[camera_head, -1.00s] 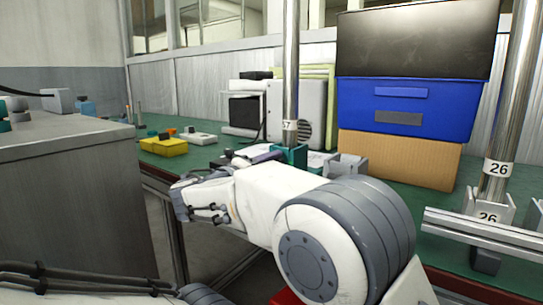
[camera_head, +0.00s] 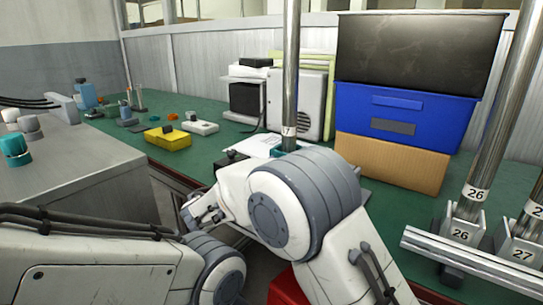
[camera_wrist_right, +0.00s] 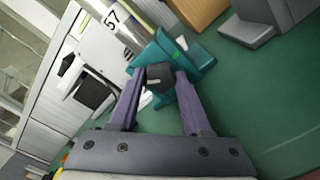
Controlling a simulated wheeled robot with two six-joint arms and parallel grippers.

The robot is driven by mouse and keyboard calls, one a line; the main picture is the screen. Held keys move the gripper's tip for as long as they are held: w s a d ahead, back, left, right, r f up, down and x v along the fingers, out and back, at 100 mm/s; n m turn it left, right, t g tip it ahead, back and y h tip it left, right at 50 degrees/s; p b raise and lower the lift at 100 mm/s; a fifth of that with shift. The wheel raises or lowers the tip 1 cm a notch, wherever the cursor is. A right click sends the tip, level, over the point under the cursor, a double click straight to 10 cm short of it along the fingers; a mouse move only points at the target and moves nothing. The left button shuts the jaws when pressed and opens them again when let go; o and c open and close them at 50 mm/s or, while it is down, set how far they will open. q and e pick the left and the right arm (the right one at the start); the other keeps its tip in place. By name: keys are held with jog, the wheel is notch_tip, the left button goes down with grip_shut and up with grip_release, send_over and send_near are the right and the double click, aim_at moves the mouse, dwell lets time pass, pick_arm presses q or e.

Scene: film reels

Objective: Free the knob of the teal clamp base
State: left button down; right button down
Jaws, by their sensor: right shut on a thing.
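The teal clamp base (camera_wrist_right: 189,97) sits at the foot of the metal post labelled 57 in the right wrist view. Its dark, blocky knob (camera_wrist_right: 157,74) faces my right gripper (camera_wrist_right: 160,77), whose two purple fingers are shut on it from either side. In the head view a bit of the teal clamp base (camera_head: 285,151) shows at the foot of the post (camera_head: 290,80), behind my raised right arm. My right fingers and the knob are hidden there. My left arm crosses the lower left, but its gripper is not in view.
White papers (camera_head: 258,144) lie beside the post. A blue bin (camera_head: 390,112) on a cardboard box (camera_head: 385,160) stands behind right. Clamps numbered 26 (camera_head: 462,233) and 27 (camera_head: 522,252) stand at right. A yellow block (camera_head: 168,140) lies on the green bench.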

jog(key=n+p, duration=0.6)
jog(key=p, duration=0.2)
jog(key=shift+s+d+r, duration=0.1)
jog(key=shift+f+n+p, duration=0.2)
jog(key=shift+n+p, duration=0.8)
jog(key=shift+p, duration=0.1)
jog(key=shift+f, duration=0.1)
jog(key=shift+c, duration=1.8)
grip_release()
